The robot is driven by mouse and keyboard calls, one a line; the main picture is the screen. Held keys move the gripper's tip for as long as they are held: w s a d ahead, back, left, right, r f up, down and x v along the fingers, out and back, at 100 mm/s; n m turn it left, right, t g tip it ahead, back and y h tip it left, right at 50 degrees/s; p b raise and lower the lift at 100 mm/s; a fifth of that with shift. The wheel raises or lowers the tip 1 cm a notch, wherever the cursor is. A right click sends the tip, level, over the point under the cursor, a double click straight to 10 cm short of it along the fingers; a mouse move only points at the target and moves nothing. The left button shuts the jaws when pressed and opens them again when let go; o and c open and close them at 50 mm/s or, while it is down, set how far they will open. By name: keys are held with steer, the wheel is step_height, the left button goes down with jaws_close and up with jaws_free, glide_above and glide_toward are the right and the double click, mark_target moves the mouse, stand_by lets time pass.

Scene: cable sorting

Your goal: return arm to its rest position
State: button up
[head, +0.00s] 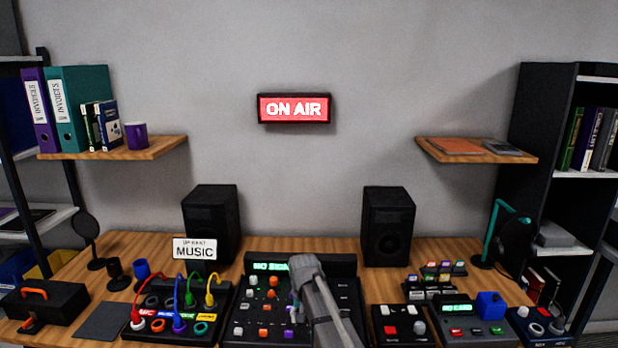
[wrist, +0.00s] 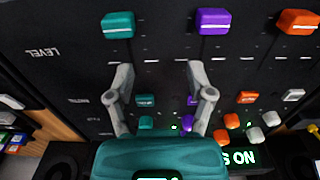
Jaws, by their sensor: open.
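My arm (head: 325,305) reaches over the middle console (head: 241,328) in the head view, its grey links bent above the knobs. It hides part of the console and its green-lit display (head: 270,266). In the wrist view my gripper (wrist: 159,75) is open, its two grey fingers well apart with nothing held between them. It is over the dark console face (wrist: 70,25), close to a teal knob (wrist: 118,25) and a purple knob (wrist: 213,21). The distance to the knobs cannot be told.
A patch panel (head: 219,312) with red, blue, green and yellow cables stands left of the console. Two speakers (head: 211,224) (head: 388,226) stand behind. More control boxes (head: 470,325) and a teal headphone stand (head: 490,235) are at right.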

steer(key=s+d+r+p, duration=0.4)
steer(key=s+d, duration=0.5)
steer(key=s, duration=0.1)
steer(key=s+d+r+p, duration=0.5)
steer(key=s+d, duration=0.4)
steer(key=shift+s+d+r, duration=0.25)
steer(key=shift+s+r, duration=0.05)
steer(key=shift+s, duration=0.05)
steer(key=shift+c, duration=0.2)
steer(key=shift+c, duration=0.6)
steer(key=shift+s+a, duration=0.1)
